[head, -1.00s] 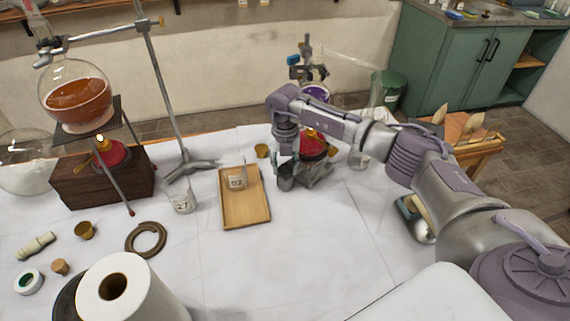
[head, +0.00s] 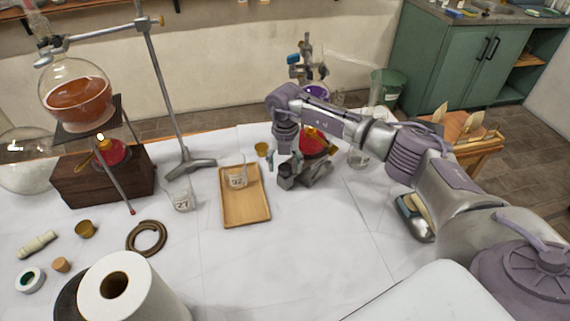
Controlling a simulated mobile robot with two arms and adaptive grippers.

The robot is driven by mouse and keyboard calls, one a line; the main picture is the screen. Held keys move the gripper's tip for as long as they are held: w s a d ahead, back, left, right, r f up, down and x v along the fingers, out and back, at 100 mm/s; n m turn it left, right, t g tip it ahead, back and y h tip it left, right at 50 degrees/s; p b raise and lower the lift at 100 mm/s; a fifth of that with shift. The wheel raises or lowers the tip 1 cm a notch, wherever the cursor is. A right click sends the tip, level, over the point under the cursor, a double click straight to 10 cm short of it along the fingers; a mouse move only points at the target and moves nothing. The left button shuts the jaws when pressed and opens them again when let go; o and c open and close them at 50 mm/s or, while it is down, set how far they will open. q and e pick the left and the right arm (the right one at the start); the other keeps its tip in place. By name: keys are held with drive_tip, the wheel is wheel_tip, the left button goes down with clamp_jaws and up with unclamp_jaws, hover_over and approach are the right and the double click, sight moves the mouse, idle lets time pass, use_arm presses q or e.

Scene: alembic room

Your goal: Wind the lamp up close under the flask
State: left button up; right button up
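A red lamp (head: 313,144) sits on a grey lab jack (head: 310,178) right of the table's middle. A flask with purple liquid (head: 316,92) is held in a clamp on a stand above and behind it, partly hidden by my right arm. My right gripper (head: 283,158) points down at the left side of the lamp and jack, close to the jack's front-left end. Its fingertips are small and partly hidden, so I cannot tell their opening or any contact. The gap between lamp and flask is covered by my arm. My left gripper is out of view.
A wooden tray (head: 246,213) with a beaker (head: 235,176) lies left of the jack. A second lamp (head: 111,153) on a wooden block stands under an orange-filled flask (head: 77,103). A paper roll (head: 125,295) stands in front. The front middle is clear.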

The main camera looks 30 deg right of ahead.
sight(285, 167)
drive_tip(key=shift+r, duration=0.15)
wheel_tip(285, 167, up, 8)
drive_tip(key=shift+f, duration=0.1)
idle(0.5)
idle(0.4)
